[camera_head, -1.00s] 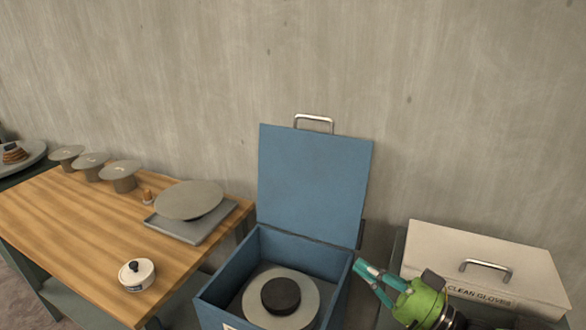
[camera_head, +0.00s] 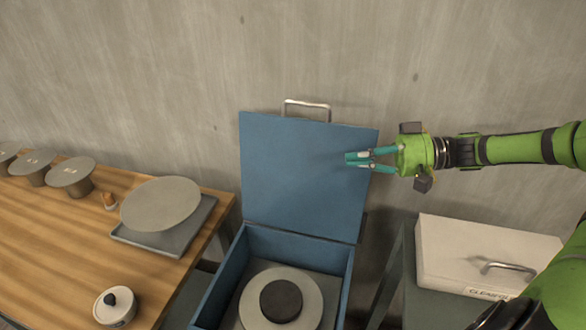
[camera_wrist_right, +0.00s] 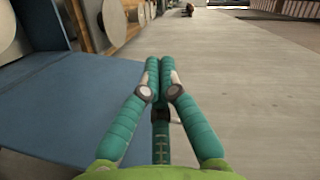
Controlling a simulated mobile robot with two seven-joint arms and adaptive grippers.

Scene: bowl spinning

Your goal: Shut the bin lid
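The blue bin (camera_head: 232,262) stands open at the bottom middle of the head view. Its lid (camera_head: 300,185) is raised and leans back near the wall, with a metal handle (camera_head: 306,104) on its top edge. My right gripper (camera_head: 352,160) overlaps the lid's upper right edge in the head view. Its teal fingers meet at the tips in the right wrist view (camera_wrist_right: 160,62), with nothing between them. The lid (camera_wrist_right: 75,105) lies left of the fingers there. I cannot tell whether they touch it. My left gripper is out of view.
A round dark-centred piece (camera_head: 282,300) lies in the bin. A wooden table (camera_head: 65,245) with a plate (camera_head: 160,203), a tray (camera_head: 180,240) and a lidded pot (camera_head: 115,305) is left. A white glove box (camera_head: 470,250) is right. The concrete wall (camera_head: 200,60) is close behind.

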